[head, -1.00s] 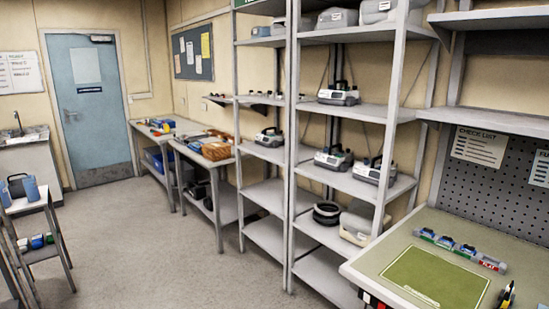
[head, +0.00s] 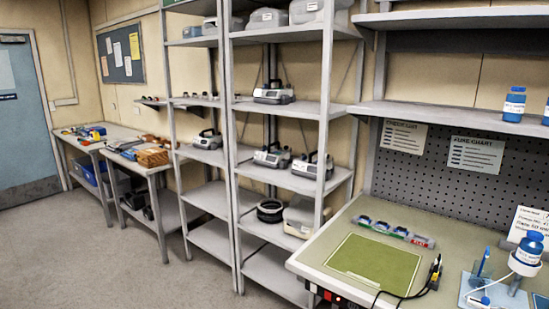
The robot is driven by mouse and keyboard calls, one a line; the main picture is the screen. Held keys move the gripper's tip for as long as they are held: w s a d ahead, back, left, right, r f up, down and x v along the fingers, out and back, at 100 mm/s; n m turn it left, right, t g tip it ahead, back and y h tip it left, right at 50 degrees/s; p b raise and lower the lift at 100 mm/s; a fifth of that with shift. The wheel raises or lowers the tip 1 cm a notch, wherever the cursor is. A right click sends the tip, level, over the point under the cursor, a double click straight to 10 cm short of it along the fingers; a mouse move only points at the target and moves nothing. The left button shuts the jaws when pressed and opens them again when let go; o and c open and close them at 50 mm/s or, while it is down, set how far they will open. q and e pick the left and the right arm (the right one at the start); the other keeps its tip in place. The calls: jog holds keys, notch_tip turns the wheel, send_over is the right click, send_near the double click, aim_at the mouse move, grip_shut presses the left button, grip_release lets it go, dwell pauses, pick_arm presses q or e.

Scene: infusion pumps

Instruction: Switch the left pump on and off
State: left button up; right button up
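Several grey pump-like devices with dark handles stand on the open metal shelving. One device (head: 274,94) is on the upper middle shelf. Two more, a left one (head: 272,156) and a right one (head: 311,168), stand side by side on the shelf below. Another device (head: 207,140) stands on the shelving bay to the left. I cannot tell which of these, if any, is the left pump. Their switches and displays are too small to read. Neither of my grippers is in view.
A workbench (head: 330,232) with a green mat (head: 375,264) fills the front right. A strip of blue-and-grey parts (head: 396,231), a cable tool (head: 434,274) and a blue bottle stand (head: 526,254) are on it. Open floor (head: 120,265) lies to the left.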

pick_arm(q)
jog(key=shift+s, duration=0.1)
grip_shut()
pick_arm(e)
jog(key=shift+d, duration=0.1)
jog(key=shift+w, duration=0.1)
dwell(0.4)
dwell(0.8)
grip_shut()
